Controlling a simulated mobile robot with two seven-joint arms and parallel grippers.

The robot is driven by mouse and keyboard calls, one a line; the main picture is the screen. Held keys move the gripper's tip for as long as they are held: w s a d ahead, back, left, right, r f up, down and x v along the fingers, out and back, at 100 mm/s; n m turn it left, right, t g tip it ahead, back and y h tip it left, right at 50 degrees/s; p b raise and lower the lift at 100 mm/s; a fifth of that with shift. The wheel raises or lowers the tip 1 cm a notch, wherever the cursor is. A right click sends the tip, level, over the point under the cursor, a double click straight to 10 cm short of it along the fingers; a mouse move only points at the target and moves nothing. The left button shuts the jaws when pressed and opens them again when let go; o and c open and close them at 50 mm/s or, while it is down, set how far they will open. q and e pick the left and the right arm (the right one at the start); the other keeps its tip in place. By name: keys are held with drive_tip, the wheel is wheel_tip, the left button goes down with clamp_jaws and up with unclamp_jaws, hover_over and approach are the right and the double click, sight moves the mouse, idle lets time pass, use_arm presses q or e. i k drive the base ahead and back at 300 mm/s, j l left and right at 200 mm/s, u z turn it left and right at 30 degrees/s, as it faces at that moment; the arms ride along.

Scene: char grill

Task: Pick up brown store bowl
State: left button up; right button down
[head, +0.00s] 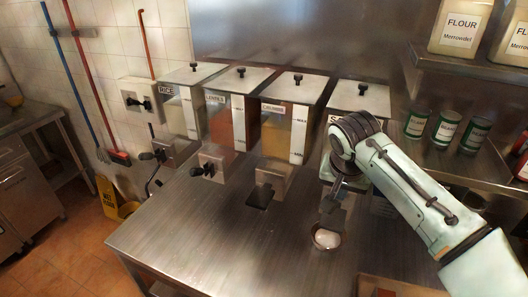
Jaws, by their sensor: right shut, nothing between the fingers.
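A small round bowl (325,239) with a brownish rim and a pale inside or filling stands on the metal counter (215,237), right of centre. My right gripper (332,222) points down right over it, shut with nothing between its fingers. The gripper overlaps the bowl's far rim in the head view, and I cannot tell whether they touch. My left gripper is not in view.
Dispensers with rice (186,110), orange (228,122) and yellow (288,128) contents line the counter's back. Green cans (446,126) and flour jars (459,27) stand on shelves at right. The counter's left front is clear.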

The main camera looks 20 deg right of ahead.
sight(326, 241)
drive_tip(key=k, duration=1)
